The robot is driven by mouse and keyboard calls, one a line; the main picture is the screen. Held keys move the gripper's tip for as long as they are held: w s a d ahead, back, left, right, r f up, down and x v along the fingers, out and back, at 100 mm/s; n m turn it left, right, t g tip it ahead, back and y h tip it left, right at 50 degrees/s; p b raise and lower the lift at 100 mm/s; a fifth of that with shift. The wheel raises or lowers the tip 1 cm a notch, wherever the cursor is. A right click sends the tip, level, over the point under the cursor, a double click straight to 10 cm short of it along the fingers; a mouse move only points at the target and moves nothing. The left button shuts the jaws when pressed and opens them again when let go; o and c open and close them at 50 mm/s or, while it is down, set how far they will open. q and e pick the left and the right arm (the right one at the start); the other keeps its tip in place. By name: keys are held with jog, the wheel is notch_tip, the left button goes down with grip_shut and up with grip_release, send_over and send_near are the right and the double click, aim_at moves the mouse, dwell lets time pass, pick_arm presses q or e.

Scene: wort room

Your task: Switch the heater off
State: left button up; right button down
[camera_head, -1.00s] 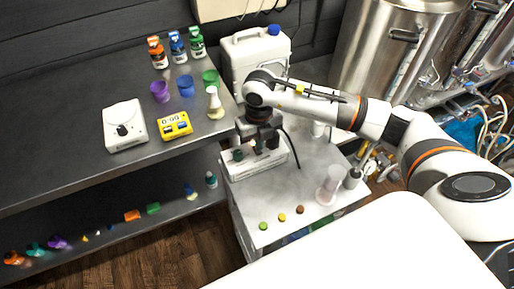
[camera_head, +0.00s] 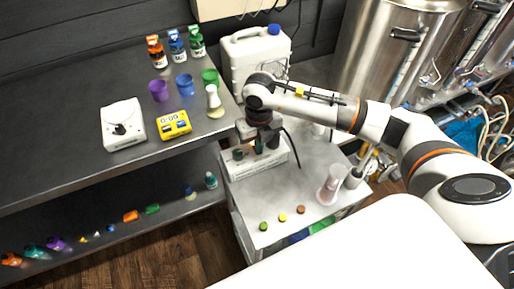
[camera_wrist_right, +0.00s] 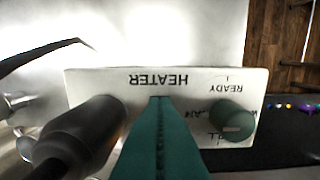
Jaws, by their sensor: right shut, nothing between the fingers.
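The heater (camera_head: 258,171) is a white box on the metal cart, with one dark green knob (camera_head: 238,154) at its left end. In the right wrist view the heater (camera_wrist_right: 105,82) shows its label upside down, and the green knob (camera_wrist_right: 232,122) has a pale pointer line. A black cylinder (camera_wrist_right: 80,140) stands on its other end. My right gripper (camera_head: 260,148) is shut and empty over the box, between the knob and the cylinder. Its teal fingers (camera_wrist_right: 160,101) cover part of the panel; I cannot tell whether they touch it. My left gripper is out of view.
A black cable (camera_head: 293,150) hangs right of the heater. A white canister (camera_head: 252,62) stands behind, and a flask (camera_head: 329,186) stands front right on the cart. A yellow timer (camera_head: 173,126) and white device (camera_head: 123,125) sit on the left bench.

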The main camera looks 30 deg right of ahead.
jog(key=shift+f, duration=0.25)
jog(key=shift+r, duration=0.1)
jog(key=shift+r+p, duration=2.15)
jog(key=shift+r, duration=1.35)
jog(key=shift+f, duration=0.1)
